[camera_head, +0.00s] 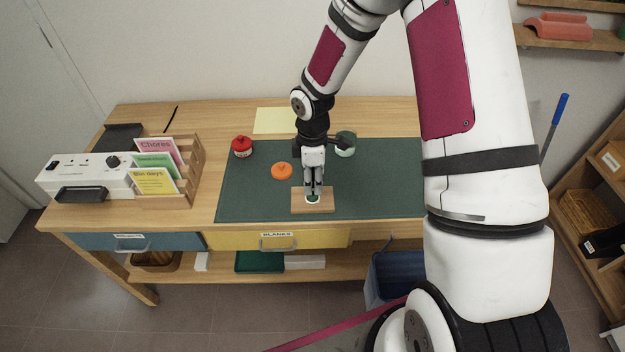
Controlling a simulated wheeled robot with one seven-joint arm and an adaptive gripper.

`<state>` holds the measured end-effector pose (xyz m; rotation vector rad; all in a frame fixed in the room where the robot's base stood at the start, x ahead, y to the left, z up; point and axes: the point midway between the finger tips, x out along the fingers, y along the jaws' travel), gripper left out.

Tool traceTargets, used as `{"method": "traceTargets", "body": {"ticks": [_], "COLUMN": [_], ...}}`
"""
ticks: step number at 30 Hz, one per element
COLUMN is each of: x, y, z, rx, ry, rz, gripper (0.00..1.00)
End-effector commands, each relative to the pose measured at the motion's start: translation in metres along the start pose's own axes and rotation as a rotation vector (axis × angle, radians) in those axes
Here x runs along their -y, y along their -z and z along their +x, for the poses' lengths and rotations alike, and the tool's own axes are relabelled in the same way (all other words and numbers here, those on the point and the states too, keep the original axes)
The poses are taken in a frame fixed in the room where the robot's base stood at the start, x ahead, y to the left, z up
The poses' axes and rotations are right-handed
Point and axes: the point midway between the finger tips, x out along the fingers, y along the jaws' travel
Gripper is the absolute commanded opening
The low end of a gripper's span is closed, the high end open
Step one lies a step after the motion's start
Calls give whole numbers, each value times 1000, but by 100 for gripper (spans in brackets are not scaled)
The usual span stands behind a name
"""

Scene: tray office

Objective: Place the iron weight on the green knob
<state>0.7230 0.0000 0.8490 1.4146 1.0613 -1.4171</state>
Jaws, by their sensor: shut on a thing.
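My gripper (313,191) points straight down over a small wooden board (328,204) at the front of the green mat. Its fingers are close together and shut at the green knob (312,199), a small green piece with a pale rim on the board. The fingers cover the knob's upper part. I cannot make out a clear iron weight; it may be hidden or too small to tell.
On the mat (250,205) are a red-topped jar (242,147), an orange disc (281,171) and a pale green round item (346,144), partly behind my gripper. A wooden card rack (196,158) and white device (85,175) stand left. The mat's front left is clear.

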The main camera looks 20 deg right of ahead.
Motion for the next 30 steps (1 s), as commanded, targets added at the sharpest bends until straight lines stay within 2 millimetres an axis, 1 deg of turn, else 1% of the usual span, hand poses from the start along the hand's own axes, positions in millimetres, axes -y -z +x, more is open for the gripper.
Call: {"method": "traceTargets", "body": {"ticks": [1, 3, 10, 14, 15, 16, 17, 26, 30], "x": [0, 0, -1, -1, 0, 0, 0, 0, -1], "y": [0, 0, 0, 0, 0, 0, 0, 0, 0], "z": [6, 10, 10, 13, 13, 13, 13, 12, 2], "rx": [0, 0, -1, 0, 0, 0, 0, 0, -1], "ry": [0, -1, -2, -2, -1, -1, -1, -1, -5], "rz": [-1, 0, 1, 0, 1, 1, 1, 1, 1], "gripper": [0, 0, 0, 0, 46, 53, 57, 57, 57]}}
